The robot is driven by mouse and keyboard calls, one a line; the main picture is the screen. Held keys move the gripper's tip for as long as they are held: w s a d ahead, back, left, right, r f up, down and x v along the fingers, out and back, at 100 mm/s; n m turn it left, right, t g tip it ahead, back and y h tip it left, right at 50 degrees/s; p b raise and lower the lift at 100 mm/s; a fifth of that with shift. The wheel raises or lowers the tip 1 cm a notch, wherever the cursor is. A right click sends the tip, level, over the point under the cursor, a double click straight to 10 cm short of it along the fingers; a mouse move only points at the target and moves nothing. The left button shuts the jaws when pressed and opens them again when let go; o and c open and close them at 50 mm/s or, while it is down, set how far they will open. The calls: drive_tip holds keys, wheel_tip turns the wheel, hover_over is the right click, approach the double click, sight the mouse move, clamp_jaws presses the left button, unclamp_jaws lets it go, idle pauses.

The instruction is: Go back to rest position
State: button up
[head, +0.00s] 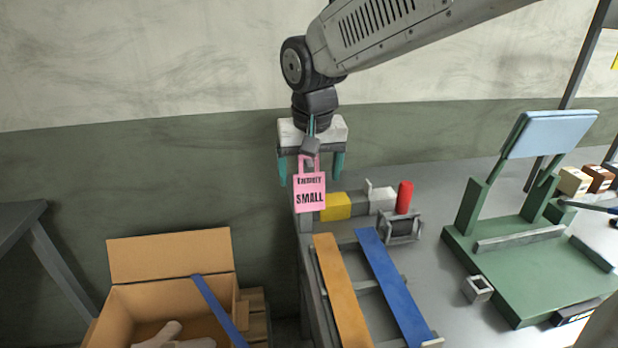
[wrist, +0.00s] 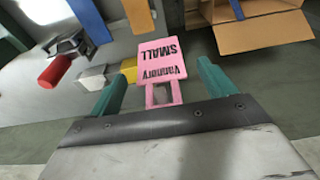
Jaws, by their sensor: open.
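My gripper (head: 311,172) is open, with its two teal fingers pointing down at the end of my arm. In the wrist view its fingers (wrist: 163,82) stand wide apart. A pink tag (head: 309,193) with a looped top, reading "SMALL" on its lower line, shows between and below the fingers in the head view. In the wrist view the pink tag (wrist: 163,62) also lies between the fingers, with no finger closed on it. A small grey piece shows at its loop; I cannot tell what holds the tag up.
Below are an orange strip (head: 341,290) and a blue strip (head: 392,285). A yellow block (head: 336,207) and a red cylinder (head: 404,197) stand close by. An open cardboard box (head: 170,257) is at lower left, a green stand (head: 520,268) at right. Wall space left of my gripper is clear.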

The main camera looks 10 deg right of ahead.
drive_tip(key=r, duration=0.3)
drive_tip(key=s+r, duration=0.1)
drive_tip(key=r, duration=0.1)
drive_tip(key=shift+r, duration=0.2)
drive_tip(key=s+d+f, duration=0.3)
drive_tip(key=s+d, duration=0.5)
drive_tip(key=s, duration=0.4)
drive_tip(key=s+d+f, duration=0.3)
drive_tip(key=s+d, duration=0.5)
drive_tip(key=s, duration=0.4)
drive_tip(key=shift+s+d+g, duration=0.15)
drive_tip(key=shift+d+g, duration=0.1)
drive_tip(key=shift+g, duration=0.05)
